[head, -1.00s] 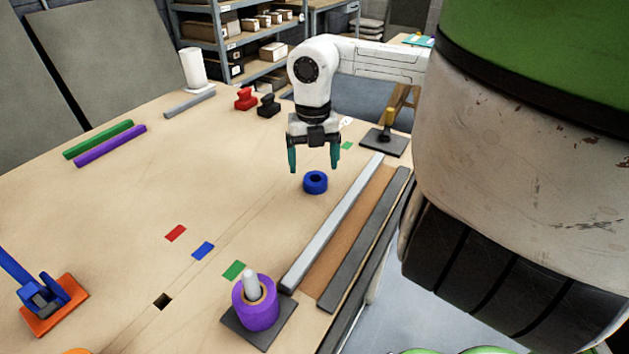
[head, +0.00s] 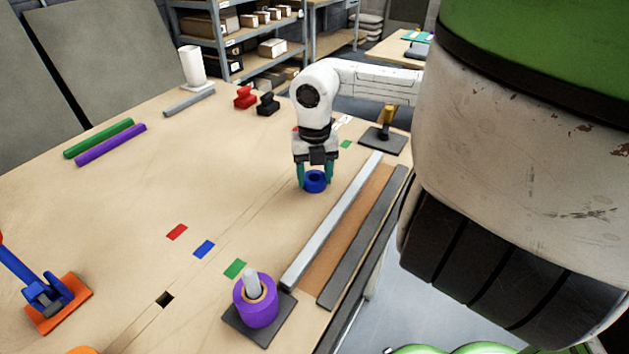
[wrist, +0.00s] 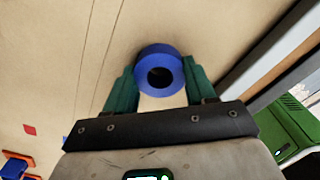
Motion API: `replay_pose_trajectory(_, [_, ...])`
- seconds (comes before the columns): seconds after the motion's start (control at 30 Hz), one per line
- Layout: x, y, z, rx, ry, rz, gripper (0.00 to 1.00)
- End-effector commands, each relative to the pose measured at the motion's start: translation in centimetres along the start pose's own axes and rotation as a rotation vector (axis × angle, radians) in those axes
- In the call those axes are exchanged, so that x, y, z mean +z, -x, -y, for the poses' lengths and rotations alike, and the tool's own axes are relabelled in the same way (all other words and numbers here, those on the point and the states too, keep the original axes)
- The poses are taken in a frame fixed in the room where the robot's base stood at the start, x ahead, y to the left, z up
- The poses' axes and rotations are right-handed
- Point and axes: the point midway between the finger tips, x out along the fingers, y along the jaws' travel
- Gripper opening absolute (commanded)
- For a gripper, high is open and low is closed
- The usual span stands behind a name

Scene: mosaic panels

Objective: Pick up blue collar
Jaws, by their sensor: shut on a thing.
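The blue collar (head: 316,182) is a short ring with a dark hole, on the wooden table left of the grey metal strip. It also shows in the wrist view (wrist: 160,55) between the two green fingers. My gripper (head: 315,180) points down at the collar with its fingers on either side of it. In the wrist view my gripper (wrist: 160,80) is shut on the collar. The collar appears to be still on the table surface.
A purple collar (head: 256,305) sits around a pale post on a dark base at the front. Grey and dark strips (head: 335,222) run close on the right. Red and black blocks (head: 245,97) stand behind.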

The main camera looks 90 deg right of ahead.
Motion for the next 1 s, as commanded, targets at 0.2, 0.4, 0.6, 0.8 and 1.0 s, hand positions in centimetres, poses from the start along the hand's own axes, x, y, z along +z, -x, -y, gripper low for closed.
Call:
replay_pose_trajectory(0.2, [0.0,0.0,0.0,0.0,0.0,0.0,0.27])
replay_pose_trajectory(0.4, [0.0,0.1,0.0,0.001,0.0,0.001,0.09])
replay_pose_trajectory(0.6, [0.0,0.1,0.0,0.0,0.0,0.001,0.09])
replay_pose_trajectory(0.8, [0.1,0.8,0.0,0.0,0.0,0.002,0.09])
replay_pose_trajectory(1.0, [0.0,3.4,0.1,-0.001,0.001,0.005,0.09])
